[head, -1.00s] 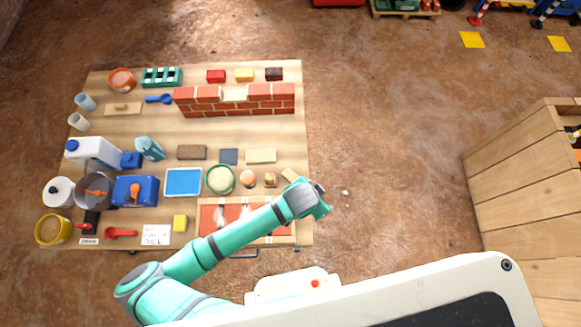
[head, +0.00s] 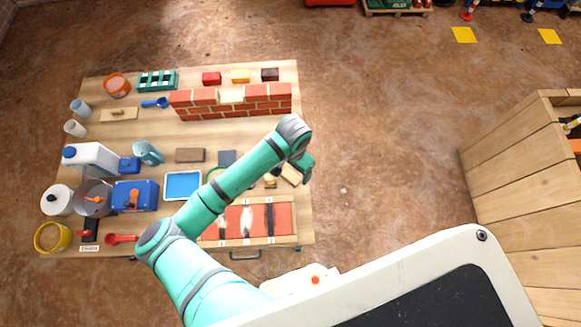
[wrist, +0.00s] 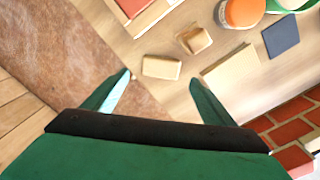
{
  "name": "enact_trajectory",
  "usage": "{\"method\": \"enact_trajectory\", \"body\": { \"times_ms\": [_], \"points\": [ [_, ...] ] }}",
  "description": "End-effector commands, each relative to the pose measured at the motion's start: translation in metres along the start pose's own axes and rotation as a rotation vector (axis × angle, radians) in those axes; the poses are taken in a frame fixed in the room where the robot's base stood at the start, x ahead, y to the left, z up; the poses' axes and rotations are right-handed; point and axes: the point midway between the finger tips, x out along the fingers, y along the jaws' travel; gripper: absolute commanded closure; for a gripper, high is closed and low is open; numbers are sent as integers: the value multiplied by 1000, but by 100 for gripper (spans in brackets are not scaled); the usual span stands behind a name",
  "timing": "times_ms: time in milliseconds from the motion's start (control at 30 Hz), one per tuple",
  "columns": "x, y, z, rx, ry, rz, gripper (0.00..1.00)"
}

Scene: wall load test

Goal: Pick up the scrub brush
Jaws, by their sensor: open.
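A pale tan block with rounded ends, which looks like the scrub brush (wrist: 161,67), lies on the table near its right edge. Its bristles cannot be made out. In the head view the same block (head: 291,174) shows partly beside my gripper (head: 306,170). In the wrist view my gripper (wrist: 160,82) is open and empty, with the block just beyond and between its fingertips. The fingers appear above the table, apart from the block.
A small wooden block (wrist: 195,39), a flat wooden piece (wrist: 229,66), a dark blue square (wrist: 281,36) and an orange round item (wrist: 243,12) lie close by. A brick wall (head: 232,103) stands behind. Bare floor (head: 385,150) lies right of the table.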

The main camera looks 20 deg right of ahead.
Motion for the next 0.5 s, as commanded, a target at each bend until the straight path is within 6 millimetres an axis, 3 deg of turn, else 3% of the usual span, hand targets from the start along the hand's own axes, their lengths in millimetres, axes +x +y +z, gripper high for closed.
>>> {"method": "enact_trajectory", "body": {
  "times_ms": [267, 500],
  "points": [
    [20, -1, 2, 1, -1, -2, 22],
    [53, -1, 7, -1, -1, -1, 22]
  ]
}}
